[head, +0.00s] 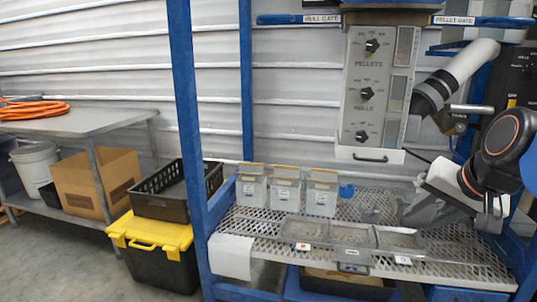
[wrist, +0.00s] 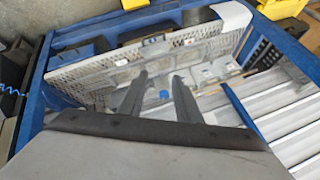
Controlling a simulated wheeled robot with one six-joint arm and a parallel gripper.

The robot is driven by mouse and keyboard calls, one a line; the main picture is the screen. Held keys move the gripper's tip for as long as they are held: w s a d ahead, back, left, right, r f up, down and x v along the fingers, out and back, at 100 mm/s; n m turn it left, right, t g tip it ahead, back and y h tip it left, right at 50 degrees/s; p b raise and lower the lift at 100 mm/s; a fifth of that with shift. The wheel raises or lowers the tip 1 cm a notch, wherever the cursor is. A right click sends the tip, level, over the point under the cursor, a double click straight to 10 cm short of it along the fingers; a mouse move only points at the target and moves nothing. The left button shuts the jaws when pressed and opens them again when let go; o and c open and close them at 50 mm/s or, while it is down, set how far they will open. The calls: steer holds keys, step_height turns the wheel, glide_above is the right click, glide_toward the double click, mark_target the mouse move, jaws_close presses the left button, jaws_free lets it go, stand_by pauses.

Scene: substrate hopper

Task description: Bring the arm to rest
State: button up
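My gripper (head: 388,210) is at the right in the head view, low over the perforated shelf and pointing left. In the wrist view my gripper (wrist: 160,80) has two dark fingers standing apart with nothing held between them. A small blue object (wrist: 164,94) shows in the gap, beyond the fingers; it seems to be the blue piece (head: 347,190) beside the white containers. My arm (head: 468,65) comes in from the upper right and bends down. Whether the fingers touch the shelf cannot be told.
The perforated shelf (head: 470,268) bears three white containers (head: 286,190) and a row of grey trays (head: 351,237). A control panel with dials (head: 375,90) hangs above. Blue posts (head: 188,110) frame the station. A black crate (head: 165,207) on a yellow-lidded bin (head: 150,235) stands left.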

steer(key=s+a+f+n+g, duration=0.1)
steer(key=s+a+f+n, duration=0.1)
steer(key=s+f, duration=0.3)
steer(key=s+a+f+n+g, duration=0.1)
steer(key=s+f+n, duration=0.3)
steer(key=f, duration=0.7)
steer(key=shift+s+a+f+n+h, duration=0.3)
steer(key=shift+s+a, duration=0.15)
stand_by(0.7)
